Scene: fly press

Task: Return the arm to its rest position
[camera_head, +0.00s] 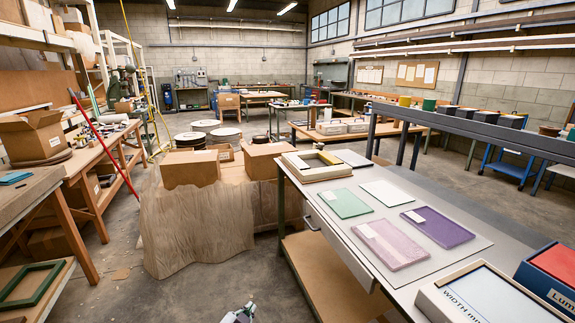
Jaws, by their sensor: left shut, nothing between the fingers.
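My left gripper (243,309) shows only as a small grey and dark piece at the bottom edge of the head view. It is shut and nothing shows in it. It is over the concrete floor, apart from the grey-topped bench on the right. The rest of its arm is below the picture. My right gripper is out of view.
The grey bench (440,260) carries green (343,203), white (387,193), purple (436,227) and pink (391,244) panels, and a labelled box (490,290). A draped stack with cartons (190,168) stands ahead. A wooden bench (30,185) is left. Floor between is clear.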

